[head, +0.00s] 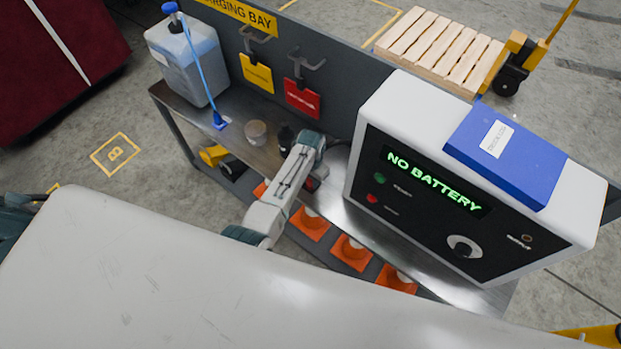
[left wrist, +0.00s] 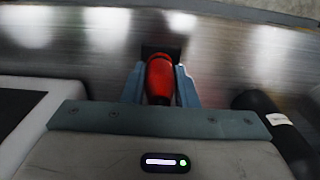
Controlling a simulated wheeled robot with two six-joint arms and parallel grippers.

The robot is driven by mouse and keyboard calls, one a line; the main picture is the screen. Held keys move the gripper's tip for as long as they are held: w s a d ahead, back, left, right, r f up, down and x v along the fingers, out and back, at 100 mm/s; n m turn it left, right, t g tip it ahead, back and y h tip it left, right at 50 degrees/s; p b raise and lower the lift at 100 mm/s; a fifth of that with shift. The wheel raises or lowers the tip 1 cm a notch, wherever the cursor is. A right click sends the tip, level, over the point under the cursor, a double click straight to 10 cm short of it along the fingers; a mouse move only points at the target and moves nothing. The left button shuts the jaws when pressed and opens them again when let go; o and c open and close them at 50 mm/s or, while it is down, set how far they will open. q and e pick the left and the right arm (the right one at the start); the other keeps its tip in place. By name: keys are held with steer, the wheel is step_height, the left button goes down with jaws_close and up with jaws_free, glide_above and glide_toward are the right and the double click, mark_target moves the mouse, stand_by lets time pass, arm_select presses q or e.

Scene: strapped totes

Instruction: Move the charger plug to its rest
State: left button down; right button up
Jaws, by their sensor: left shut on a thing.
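The charger plug, a red rounded body with a dark end (left wrist: 160,78), sits between the two blue-grey fingers of my left gripper (left wrist: 160,88) in the left wrist view. The gripper is shut on it, above the metal bench top. In the head view, a bit of red (head: 311,184) shows beside my left wrist, left of the charger; most of the gripper is hidden there. Two hooks stand on the back panel, over a yellow tag (head: 256,73) and a red tag (head: 302,99). I cannot tell which is the plug's rest. My right gripper is out of view.
The white charger (head: 390,110) reads "NO BATTERY" and carries a blue binder (head: 510,155). A jug (head: 185,60), a small cup (head: 255,131) and a dark bottle (head: 286,138) stand on the bench (head: 232,137). Orange cones (head: 352,252) are below.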

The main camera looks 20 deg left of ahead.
arm_select(q)
steer(key=shift+f+b, duration=0.3)
steer(key=shift+f, duration=0.25)
steer(key=c, duration=1.1)
jaws_free()
steer(key=shift+o, duration=0.2)
step_height(320, 180, up, 11)
steer(key=shift+f+b, duration=0.1)
steer(key=shift+b, duration=0.4)
